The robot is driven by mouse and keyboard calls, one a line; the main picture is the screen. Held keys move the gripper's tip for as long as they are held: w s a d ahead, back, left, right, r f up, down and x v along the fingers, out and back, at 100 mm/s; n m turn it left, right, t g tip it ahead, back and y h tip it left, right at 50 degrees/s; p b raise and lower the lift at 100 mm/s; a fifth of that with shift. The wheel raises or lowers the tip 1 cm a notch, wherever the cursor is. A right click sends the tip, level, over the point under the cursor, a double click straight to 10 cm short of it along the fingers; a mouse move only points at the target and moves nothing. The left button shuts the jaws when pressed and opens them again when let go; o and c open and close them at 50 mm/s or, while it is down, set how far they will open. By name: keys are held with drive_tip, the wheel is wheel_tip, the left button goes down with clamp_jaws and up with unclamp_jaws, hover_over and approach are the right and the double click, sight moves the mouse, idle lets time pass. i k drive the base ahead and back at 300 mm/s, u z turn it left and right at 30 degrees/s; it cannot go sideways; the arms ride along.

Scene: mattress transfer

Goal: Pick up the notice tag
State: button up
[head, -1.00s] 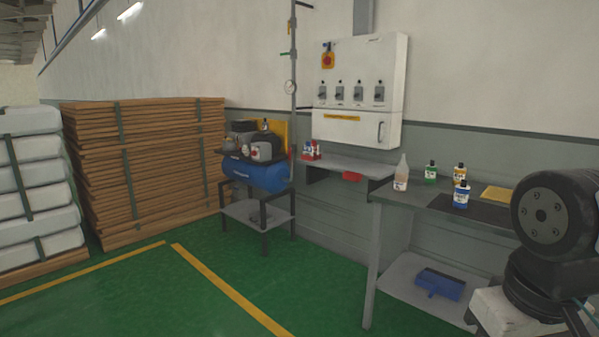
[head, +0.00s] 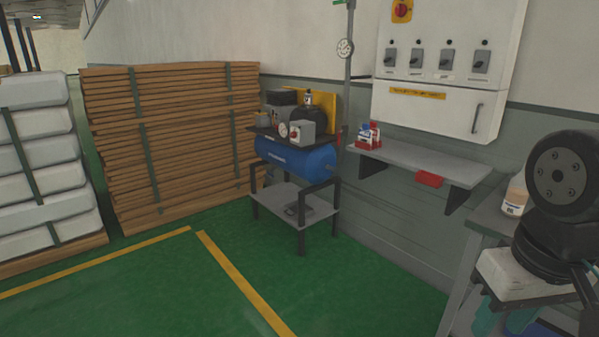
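I cannot tell for sure which thing is the notice tag. A small red piece (head: 429,179) sits at the front edge of the grey wall shelf (head: 408,160); no writing on it is readable. A yellow label strip (head: 417,93) is on the white switch cabinet (head: 440,45) above. My gripper is not in view; only a black part of my arm shows at the right edge.
A blue compressor (head: 290,160) stands on a metal stand left of the shelf. Stacked wooden boards (head: 175,150) and wrapped white bundles (head: 40,150) stand at the left. A workbench (head: 470,250) with a bottle (head: 515,197) is at the right. Green floor in front is clear.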

sight(364, 134)
drive_tip(key=i, duration=3.2)
drive_tip(key=z, duration=0.05)
